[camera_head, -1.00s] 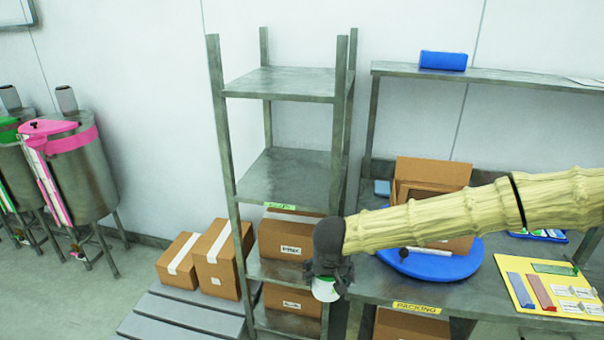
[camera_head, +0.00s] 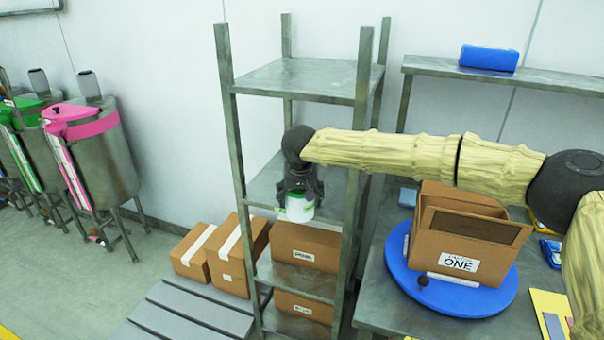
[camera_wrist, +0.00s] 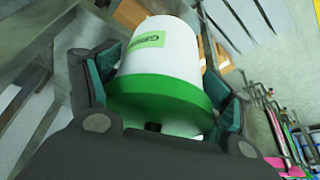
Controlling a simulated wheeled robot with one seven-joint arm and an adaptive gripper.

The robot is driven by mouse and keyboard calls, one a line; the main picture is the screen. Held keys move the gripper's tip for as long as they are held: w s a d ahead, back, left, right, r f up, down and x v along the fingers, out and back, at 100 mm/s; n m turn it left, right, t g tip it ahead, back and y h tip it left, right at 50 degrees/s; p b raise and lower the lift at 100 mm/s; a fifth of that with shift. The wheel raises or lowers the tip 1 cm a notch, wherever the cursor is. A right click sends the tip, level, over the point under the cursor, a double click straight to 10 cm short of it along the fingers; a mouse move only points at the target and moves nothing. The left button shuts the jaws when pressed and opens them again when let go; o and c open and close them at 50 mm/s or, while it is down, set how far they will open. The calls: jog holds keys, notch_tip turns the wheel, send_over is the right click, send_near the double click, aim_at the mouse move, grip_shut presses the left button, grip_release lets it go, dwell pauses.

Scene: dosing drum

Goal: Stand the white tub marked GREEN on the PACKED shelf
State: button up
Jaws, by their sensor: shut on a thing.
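The white tub (camera_head: 299,211) with a green lid hangs upright in my gripper (camera_head: 300,195), which is shut around it. In the wrist view the tub (camera_wrist: 165,50) is between the two fingers, lid toward the camera, with a green label of which only part of the word reads. In the head view the tub is at the front edge of the rack's middle shelf (camera_head: 262,185). I cannot tell whether it is over the shelf or just in front of it. No PACKED marking can be read; that front edge is partly hidden by the tub and gripper.
The rack's upper shelf (camera_head: 310,80) is empty, and its posts stand close on either side of my gripper. Cartons (camera_head: 305,247) fill the lower shelves. A box marked ONE (camera_head: 465,245) sits on a blue turntable (camera_head: 400,270) at right. Drums (camera_head: 90,150) stand at left.

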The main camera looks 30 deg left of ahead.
jog(key=w+a+p, duration=0.1)
jog(key=w+a, duration=0.1)
jog(key=w, duration=0.1)
jog(key=w+a+p, duration=0.1)
jog(key=w+a, duration=0.2)
jog(key=w, duration=0.1)
jog(key=w+a+p, duration=0.1)
jog(key=w+a, duration=0.2)
jog(key=w, duration=0.1)
jog(key=shift+w+d+f+p, duration=0.15)
jog(key=shift+f+p, duration=0.25)
jog(key=shift+f, duration=0.35)
jog(key=shift+f, duration=0.65)
jog(key=o, duration=1.2)
jog(key=shift+c, duration=0.2)
